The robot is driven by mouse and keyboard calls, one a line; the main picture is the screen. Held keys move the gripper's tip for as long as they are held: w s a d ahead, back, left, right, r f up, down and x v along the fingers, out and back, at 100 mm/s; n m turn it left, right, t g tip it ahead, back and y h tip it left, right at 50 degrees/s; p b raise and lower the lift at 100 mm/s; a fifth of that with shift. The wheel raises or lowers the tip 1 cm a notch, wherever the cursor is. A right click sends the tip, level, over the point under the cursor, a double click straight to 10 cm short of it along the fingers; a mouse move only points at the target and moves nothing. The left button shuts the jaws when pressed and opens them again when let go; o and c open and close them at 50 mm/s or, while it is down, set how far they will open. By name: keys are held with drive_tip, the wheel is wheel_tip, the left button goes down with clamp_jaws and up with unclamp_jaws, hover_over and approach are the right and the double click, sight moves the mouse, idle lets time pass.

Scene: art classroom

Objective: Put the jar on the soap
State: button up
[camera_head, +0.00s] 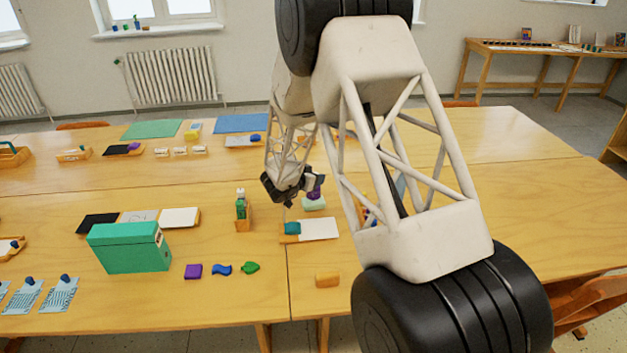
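A small purple object (315,194), perhaps the jar, shows just right of my black gripper (297,194). It appears right above a pale green block (314,204), perhaps the soap, on the wooden table. I cannot tell whether the purple object rests on the pale block or is held over it. My gripper points down, close to the purple object. Its fingers are small and dark, so whether they are open or shut on it is unclear. My own arm covers the area to the right.
A teal box (130,248) stands front left on the table (225,295). A wooden holder with a green bottle (241,209) is left of my gripper. A teal item (292,228) beside a white sheet (319,229) and an orange block (327,280) lie nearer the front.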

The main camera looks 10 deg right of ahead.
drive_tip(key=shift+f, duration=0.6)
drive_tip(key=shift+f, duration=0.1)
drive_tip(key=o, duration=1.1)
drive_tip(key=shift+s+a, duration=0.1)
drive_tip(key=shift+s+a+r, duration=0.4)
drive_tip(key=shift+a, duration=0.05)
drive_tip(key=v, duration=1)
drive_tip(key=shift+s, duration=0.15)
drive_tip(key=shift+a, duration=0.1)
